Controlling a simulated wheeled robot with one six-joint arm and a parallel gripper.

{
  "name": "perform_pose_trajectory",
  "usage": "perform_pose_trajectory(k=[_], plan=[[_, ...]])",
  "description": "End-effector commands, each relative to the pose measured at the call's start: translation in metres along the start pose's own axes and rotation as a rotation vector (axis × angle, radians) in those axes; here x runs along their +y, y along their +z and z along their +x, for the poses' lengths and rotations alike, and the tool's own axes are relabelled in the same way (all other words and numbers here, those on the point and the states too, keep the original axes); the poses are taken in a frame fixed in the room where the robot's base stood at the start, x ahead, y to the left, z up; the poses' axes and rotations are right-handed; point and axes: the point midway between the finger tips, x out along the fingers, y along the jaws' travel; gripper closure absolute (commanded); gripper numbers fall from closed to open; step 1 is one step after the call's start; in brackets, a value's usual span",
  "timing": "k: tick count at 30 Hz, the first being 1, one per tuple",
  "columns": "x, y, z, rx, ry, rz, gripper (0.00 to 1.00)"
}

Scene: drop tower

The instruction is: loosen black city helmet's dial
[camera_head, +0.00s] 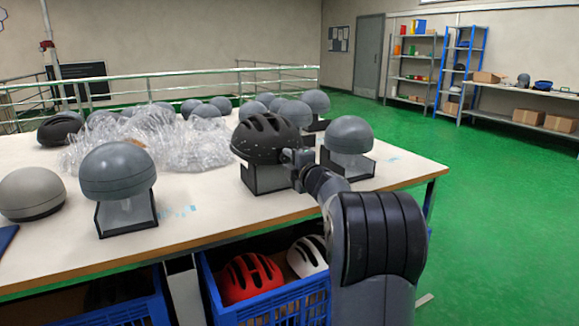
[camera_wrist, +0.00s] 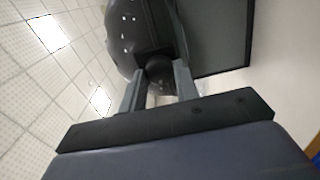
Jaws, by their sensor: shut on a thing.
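A black vented helmet (camera_head: 267,137) sits on a dark stand (camera_head: 265,180) at the table's near right edge. It also shows from close up at the top of the wrist view (camera_wrist: 133,40). My gripper (camera_head: 291,157) reaches the rear lower part of the helmet from the right. In the wrist view, its two fingers (camera_wrist: 158,88) are closed on a round dark dial (camera_wrist: 160,70) below the shell. Most of the dial is hidden by the fingers in the head view.
Grey headforms (camera_head: 348,138) (camera_head: 117,171) on stands flank the helmet, one close on its right. Clear plastic wrap (camera_head: 160,140) is heaped behind. A blue crate (camera_head: 270,312) with red and white helmets is under the table (camera_head: 200,225). Green floor is open at right.

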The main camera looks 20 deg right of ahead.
Motion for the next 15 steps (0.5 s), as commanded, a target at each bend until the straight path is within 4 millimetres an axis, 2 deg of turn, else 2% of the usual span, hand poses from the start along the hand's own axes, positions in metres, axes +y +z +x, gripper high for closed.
perform_pose_trajectory(k=[15], plan=[[-0.0014, 0.0001, -0.0002, -0.001, 0.005, -0.494, 0.93]])
